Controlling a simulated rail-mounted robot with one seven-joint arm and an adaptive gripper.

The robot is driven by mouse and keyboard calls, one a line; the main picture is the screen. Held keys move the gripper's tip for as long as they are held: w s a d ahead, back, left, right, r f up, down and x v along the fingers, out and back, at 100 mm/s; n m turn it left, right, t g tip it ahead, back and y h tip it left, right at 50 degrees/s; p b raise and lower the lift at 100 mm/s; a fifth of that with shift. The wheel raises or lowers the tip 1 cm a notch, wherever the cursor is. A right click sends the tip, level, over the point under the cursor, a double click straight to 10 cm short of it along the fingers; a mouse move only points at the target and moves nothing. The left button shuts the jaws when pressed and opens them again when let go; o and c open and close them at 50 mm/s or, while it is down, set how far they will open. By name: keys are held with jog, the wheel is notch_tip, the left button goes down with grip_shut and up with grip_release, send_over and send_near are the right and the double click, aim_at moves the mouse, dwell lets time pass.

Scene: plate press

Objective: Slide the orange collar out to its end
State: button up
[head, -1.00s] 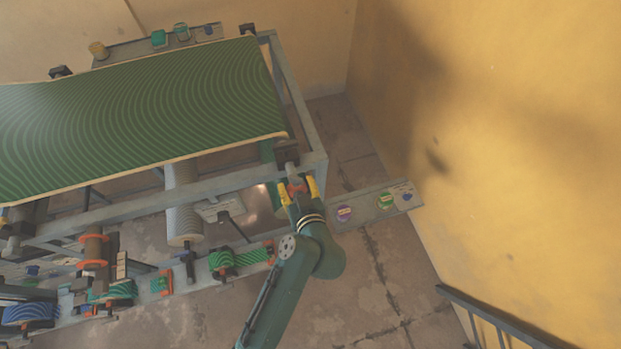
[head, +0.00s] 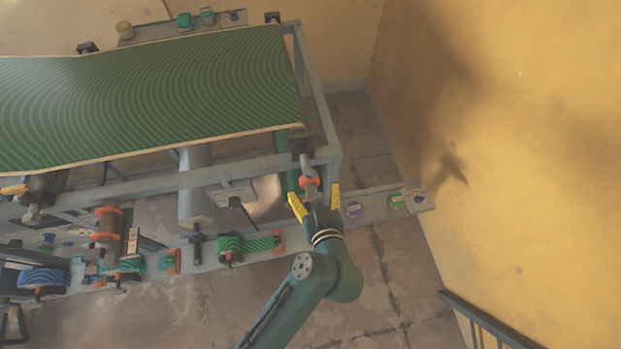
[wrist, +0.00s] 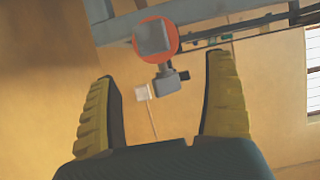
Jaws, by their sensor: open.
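The orange collar (head: 310,181) sits around a short grey shaft (head: 308,162) at the near right corner of the press frame. In the wrist view the collar (wrist: 172,40) shows as an orange disc behind the shaft's square grey end (wrist: 152,37). My gripper (head: 315,198) is open and empty, with its yellow fingers spread on either side just in front of the collar. In the wrist view the collar lies ahead of and between the open fingers (wrist: 162,112), apart from both.
The green striped sheet (head: 150,95) lies over the press frame (head: 331,150). A grey rail (head: 375,203) with purple and green round parts runs beside my gripper. Another shaft with orange rings (head: 107,224) stands at the left. The yellow wall is at the right.

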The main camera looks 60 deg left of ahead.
jog(key=v, duration=0.6)
jog(key=shift+d, duration=0.2)
jog(key=shift+s+r, duration=0.1)
jog(key=shift+r, duration=0.05)
